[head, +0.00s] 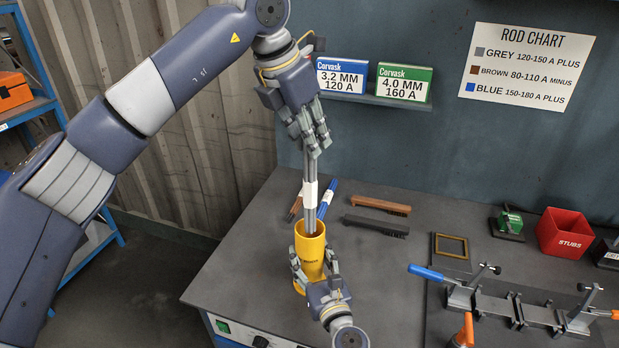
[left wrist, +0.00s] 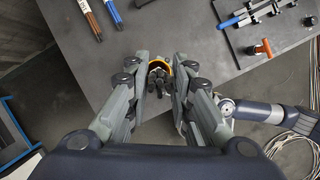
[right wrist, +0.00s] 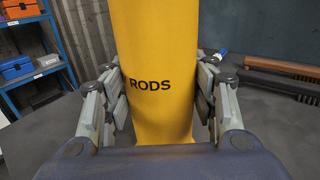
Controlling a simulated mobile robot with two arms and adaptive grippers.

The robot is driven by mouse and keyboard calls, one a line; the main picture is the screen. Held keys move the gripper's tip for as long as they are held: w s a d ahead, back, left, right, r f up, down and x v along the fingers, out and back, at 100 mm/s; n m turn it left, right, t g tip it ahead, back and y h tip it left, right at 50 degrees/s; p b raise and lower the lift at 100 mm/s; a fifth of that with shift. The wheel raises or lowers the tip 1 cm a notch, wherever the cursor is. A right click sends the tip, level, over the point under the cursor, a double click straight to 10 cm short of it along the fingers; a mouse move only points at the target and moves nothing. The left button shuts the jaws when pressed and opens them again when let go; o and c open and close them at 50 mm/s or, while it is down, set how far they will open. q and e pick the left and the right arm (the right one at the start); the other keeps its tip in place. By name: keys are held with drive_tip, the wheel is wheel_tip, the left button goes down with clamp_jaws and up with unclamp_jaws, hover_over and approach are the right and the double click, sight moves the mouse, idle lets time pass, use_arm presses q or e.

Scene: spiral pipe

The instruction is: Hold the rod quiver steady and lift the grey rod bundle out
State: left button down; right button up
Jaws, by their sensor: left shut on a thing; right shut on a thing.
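The yellow rod quiver (head: 310,248) stands upright on the dark bench. It fills the middle of the right wrist view (right wrist: 157,60), marked RODS. My right gripper (head: 315,278) is shut on it low down, with fingers on both sides. The grey rod bundle (head: 309,208) with a white band stands above the quiver's mouth, its lower ends at or inside the mouth. My left gripper (head: 314,146) is shut on the bundle's top, high above the quiver. In the left wrist view the rod ends (left wrist: 156,80) show dark between the fingers, over the yellow rim.
Brown rods (head: 296,208) and blue rods (head: 327,199) lie on the bench behind the quiver. Two brushes (head: 378,205) lie to their right. A clamp fixture (head: 515,308), a small brass frame (head: 451,246) and a red STUBS bin (head: 565,232) stand further right. A shelf (head: 375,99) holds two boxes.

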use_arm(q)
wheel_tip(320, 180, up, 9)
drive_tip(key=shift+r, duration=0.2)
drive_tip(key=shift+f, duration=2.5)
use_arm(e)
drive_tip(key=o, duration=1.5)
drive_tip(key=shift+c, duration=0.2)
drive_tip(key=shift+s, duration=0.15)
